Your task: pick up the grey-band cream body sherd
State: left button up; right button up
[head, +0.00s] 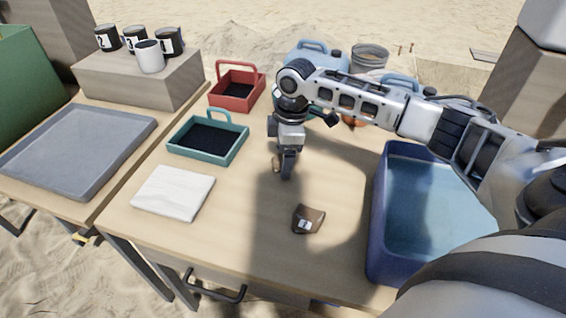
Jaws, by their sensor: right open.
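My right gripper (286,170) points down over the middle of the table, its fingers seen nearly edge-on; it is open. A small tan-cream piece (276,165) shows at the left side of its fingers, mostly hidden by them. It may be the grey-band cream body sherd, but no grey band can be made out. I cannot tell whether the fingers touch it. A dark brown sherd (312,216) with a small white label lies apart, nearer the front of the table. My left gripper is not in view.
A blue bin (377,215) of water stands at right. A teal tray (176,150), red tray (238,103) and white cloth (173,192) lie left. Behind my arm are blue containers (318,53) and a metal bucket (369,57).

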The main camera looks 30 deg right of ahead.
jog(key=c, duration=1.1)
jog(key=shift+o, duration=0.2)
jog(key=shift+r, duration=0.1)
